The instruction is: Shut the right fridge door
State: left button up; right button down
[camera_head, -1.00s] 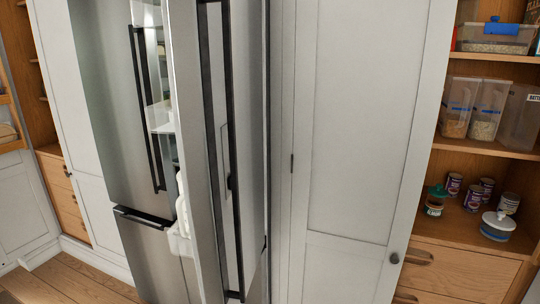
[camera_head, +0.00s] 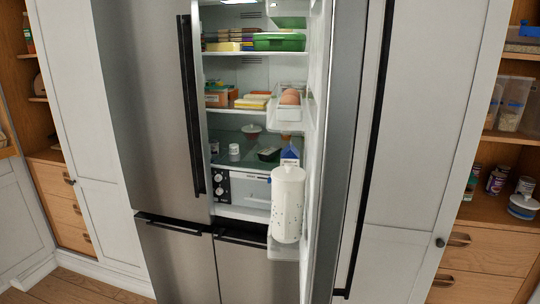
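The right fridge door (camera_head: 340,150) stands wide open in the head view, seen nearly edge-on and jutting toward me. Its long black vertical handle (camera_head: 370,150) is on the outer face, to the right. Its inner shelves hold eggs (camera_head: 290,97) and a white jug (camera_head: 287,205). The left fridge door (camera_head: 150,110) is shut, with a black handle (camera_head: 190,105). The lit fridge interior (camera_head: 235,125) shows between them, with food on its shelves. Neither of my grippers is in view.
A pale cabinet door (camera_head: 430,130) stands right of the open fridge door, partly hidden by it. Open wooden shelves with jars and tubs (camera_head: 522,206) are at the far right. Wooden drawers (camera_head: 60,205) and floor (camera_head: 75,287) show at the left.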

aim_at(338, 35)
jog(key=i+l+u, duration=0.1)
jog(key=l, duration=0.3)
jog(key=i+l+u, duration=0.15)
jog(key=l, duration=0.3)
jog(key=i+l+u, duration=0.1)
jog(key=l, duration=0.35)
jog(key=i+l+u, duration=0.15)
jog(key=l, duration=0.3)
jog(key=k, duration=0.05)
